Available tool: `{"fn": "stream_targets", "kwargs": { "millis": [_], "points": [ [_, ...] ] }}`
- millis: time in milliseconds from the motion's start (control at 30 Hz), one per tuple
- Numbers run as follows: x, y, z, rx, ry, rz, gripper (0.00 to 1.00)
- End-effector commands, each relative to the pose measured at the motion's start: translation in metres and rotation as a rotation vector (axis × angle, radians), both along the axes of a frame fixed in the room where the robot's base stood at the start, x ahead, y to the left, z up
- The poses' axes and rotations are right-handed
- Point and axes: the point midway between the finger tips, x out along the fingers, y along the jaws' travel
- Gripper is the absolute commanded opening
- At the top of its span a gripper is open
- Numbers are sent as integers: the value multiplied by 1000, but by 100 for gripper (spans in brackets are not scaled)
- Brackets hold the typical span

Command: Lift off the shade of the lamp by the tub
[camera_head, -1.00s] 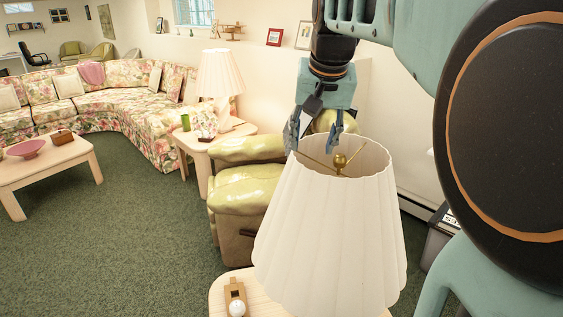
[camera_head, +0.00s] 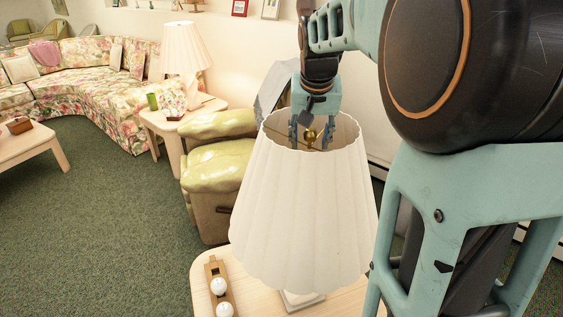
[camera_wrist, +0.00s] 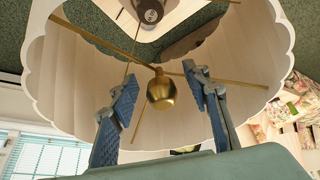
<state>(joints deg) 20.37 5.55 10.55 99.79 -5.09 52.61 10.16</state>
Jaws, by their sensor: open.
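The near lamp has a white pleated shade (camera_head: 303,205) that widens downward and stands upright over a pale lamp base (camera_head: 302,299). Its open top shows thin brass spokes meeting at a brass finial (camera_head: 310,135). My gripper (camera_head: 309,139) points down into this top opening, with one finger on each side of the finial. The wrist view shows both fingers (camera_wrist: 161,80) apart, the round finial (camera_wrist: 161,92) between them, and the shade's pale inner wall (camera_wrist: 70,85) around them. I see clear gaps beside the finial. No tub is recognisable in the current views.
The lamp stands on a light wood side table (camera_head: 208,266) with a wooden holder of white balls (camera_head: 211,270). A green-yellow armchair (camera_head: 215,170) is close behind left. A second lamp (camera_head: 186,52) stands on another table (camera_head: 150,118) near the floral sofa (camera_head: 105,85).

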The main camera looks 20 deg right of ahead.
Motion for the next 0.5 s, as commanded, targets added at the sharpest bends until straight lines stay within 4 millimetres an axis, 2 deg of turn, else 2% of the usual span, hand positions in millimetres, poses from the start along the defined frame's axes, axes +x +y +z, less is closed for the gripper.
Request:
{"fn": "stream_targets", "kwargs": {
  "millis": [100, 300, 500],
  "points": [
    [3, -1, -7, 0, 0, 0, 44],
    [3, -1, -7, 0, -1, 0, 44],
    [3, -1, -7, 0, -1, -1, 23]
  ]
}}
